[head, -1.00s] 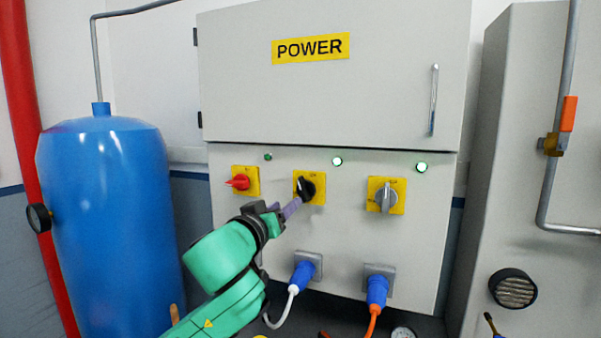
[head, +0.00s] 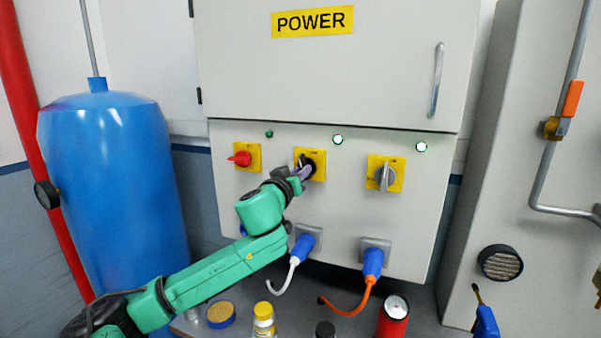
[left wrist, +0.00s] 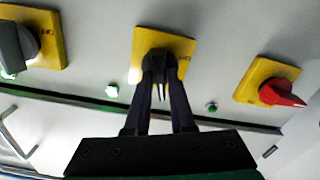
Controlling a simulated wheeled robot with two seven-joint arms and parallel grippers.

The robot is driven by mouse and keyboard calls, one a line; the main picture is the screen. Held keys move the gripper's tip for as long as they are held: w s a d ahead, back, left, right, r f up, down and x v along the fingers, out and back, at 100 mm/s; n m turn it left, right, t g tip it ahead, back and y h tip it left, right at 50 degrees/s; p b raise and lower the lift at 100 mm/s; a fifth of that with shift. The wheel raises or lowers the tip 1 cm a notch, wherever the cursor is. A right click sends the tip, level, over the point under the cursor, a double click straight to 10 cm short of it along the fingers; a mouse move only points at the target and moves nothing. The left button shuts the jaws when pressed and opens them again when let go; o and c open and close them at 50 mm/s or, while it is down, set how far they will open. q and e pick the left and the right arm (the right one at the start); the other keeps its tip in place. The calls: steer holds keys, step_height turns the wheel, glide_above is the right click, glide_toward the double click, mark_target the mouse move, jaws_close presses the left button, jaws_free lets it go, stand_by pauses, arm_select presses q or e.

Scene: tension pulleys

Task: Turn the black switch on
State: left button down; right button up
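The black switch (head: 312,163) sits on a yellow plate in the middle of the power cabinet's lower panel. My left gripper (head: 302,171) is at this switch, coming from the lower left. In the left wrist view its two dark purple fingers (left wrist: 162,84) are apart, one on each side of the black switch (left wrist: 158,57). The fingertips overlap the knob in the picture, and I cannot tell whether they press on it. The fingers and their shadow partly hide the handle and its plate. My right gripper is not in view.
A red switch (head: 240,158) and a grey switch (head: 385,177) flank the black one. Blue plugs (head: 304,247) with cables sit below. Small round lamps (head: 338,139) line the panel above. A blue tank (head: 115,190) stands left. Cans and a bottle (head: 263,318) stand below.

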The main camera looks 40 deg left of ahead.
arm_select(q)
steer(key=shift+m, duration=1.8)
steer(key=c, duration=0.8)
jaws_free()
steer(key=shift+o, duration=0.2)
steer(key=b+v, duration=1.4)
steer(key=b, duration=0.1)
steer(key=shift+s, duration=0.25)
steer(key=shift+d, duration=0.1)
